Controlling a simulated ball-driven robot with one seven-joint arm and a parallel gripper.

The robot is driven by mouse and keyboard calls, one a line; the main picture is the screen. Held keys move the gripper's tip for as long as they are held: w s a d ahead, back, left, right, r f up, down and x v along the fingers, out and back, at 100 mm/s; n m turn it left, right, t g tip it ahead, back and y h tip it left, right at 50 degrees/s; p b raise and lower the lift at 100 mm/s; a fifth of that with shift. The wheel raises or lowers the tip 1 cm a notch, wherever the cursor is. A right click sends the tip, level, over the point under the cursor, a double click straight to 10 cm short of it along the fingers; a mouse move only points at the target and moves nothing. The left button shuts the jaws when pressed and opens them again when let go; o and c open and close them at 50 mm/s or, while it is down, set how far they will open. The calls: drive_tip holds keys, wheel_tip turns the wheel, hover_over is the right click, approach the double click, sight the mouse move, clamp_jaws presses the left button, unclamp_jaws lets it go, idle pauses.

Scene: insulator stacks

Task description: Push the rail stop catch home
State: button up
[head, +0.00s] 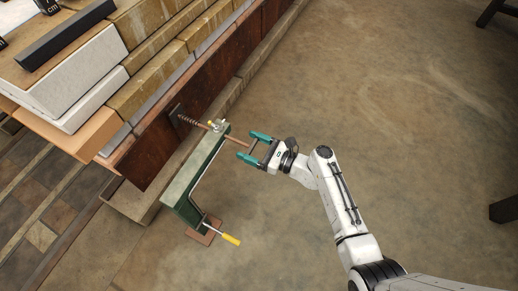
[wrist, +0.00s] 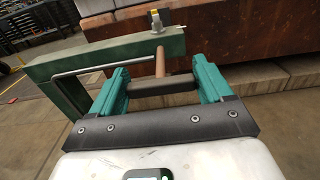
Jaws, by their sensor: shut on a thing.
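A green frame (head: 196,178) stands beside the rusty beam. A copper-coloured rod (head: 236,142) runs through its upper end, with a spring (head: 190,121) on the far side reaching toward a dark plate (head: 176,116) at the beam. A small fitting with a yellow top (head: 215,125) sits on the frame by the rod; it also shows in the wrist view (wrist: 155,20). My gripper (head: 245,145) is at the rod's near end. In the wrist view its teal fingers are shut on a dark crossbar (wrist: 162,87) at the rod's end. I cannot tell which part is the catch.
A lever with a yellow handle (head: 231,239) sticks out at the frame's lower end, above a reddish base plate (head: 202,232).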

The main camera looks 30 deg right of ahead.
sight(239, 141)
drive_tip(key=x, duration=0.3)
drive_tip(key=shift+w+a, duration=0.15)
drive_tip(key=shift+w, duration=0.1)
drive_tip(key=shift+w+a, duration=0.15)
drive_tip(key=shift+w, duration=0.2)
drive_tip(key=o, duration=1.4)
drive_tip(key=shift+a, duration=0.1)
drive_tip(key=p+v, duration=0.2)
drive_tip(key=v, duration=0.8)
drive_tip(key=shift+s+p, duration=0.3)
